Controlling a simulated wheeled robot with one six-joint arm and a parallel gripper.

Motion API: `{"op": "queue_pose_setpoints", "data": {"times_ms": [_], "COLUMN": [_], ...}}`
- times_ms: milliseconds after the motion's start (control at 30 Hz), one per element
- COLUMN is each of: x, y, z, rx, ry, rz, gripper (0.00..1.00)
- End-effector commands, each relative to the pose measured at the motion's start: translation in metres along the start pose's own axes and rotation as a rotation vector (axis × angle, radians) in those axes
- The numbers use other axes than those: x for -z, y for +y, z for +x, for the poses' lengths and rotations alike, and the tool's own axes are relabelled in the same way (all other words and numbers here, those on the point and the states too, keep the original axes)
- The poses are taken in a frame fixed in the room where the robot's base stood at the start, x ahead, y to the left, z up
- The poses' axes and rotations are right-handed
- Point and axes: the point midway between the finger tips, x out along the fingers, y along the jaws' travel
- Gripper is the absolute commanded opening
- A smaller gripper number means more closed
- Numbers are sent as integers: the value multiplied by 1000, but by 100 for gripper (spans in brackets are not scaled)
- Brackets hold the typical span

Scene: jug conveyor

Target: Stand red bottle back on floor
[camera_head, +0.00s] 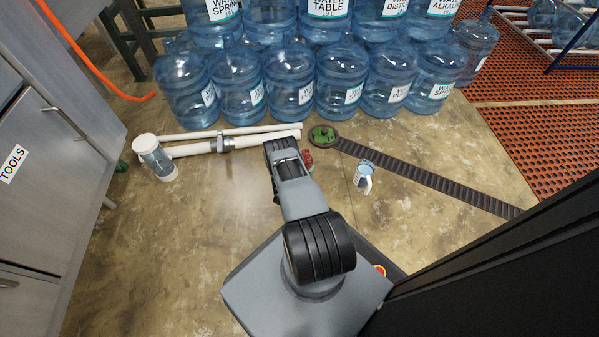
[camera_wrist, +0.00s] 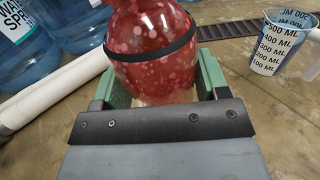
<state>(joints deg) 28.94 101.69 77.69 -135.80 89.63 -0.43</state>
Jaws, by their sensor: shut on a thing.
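The red bottle (camera_wrist: 152,45) has pale spots and a black band, and fills the upper middle of the wrist view. My gripper (camera_wrist: 152,88) is shut on it, with a green finger on each side. The bottle looks roughly upright between the fingers. The wrist view does not show clearly whether its base touches the floor. In the head view only a small red part of the bottle (camera_head: 308,158) shows beside my arm, which hides the rest.
A measuring jug (camera_head: 362,175) stands to the right of my gripper. A dark conveyor strip (camera_head: 430,178) with a green piece (camera_head: 323,135) runs behind it. White pipes (camera_head: 225,142) lie to the left, and large water bottles (camera_head: 290,80) stand behind. The floor at left front is clear.

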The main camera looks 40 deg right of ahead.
Motion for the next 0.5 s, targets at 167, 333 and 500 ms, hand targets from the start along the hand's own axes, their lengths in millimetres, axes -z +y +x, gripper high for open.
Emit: {"op": "queue_pose_setpoints", "data": {"times_ms": [167, 333, 500], "x": [6, 22, 45], "y": [-2, -1, -2], "z": [3, 6, 7], "rx": [7, 10, 13], "ry": [0, 0, 0], "rz": [0, 0, 0], "gripper": [34, 34, 34]}}
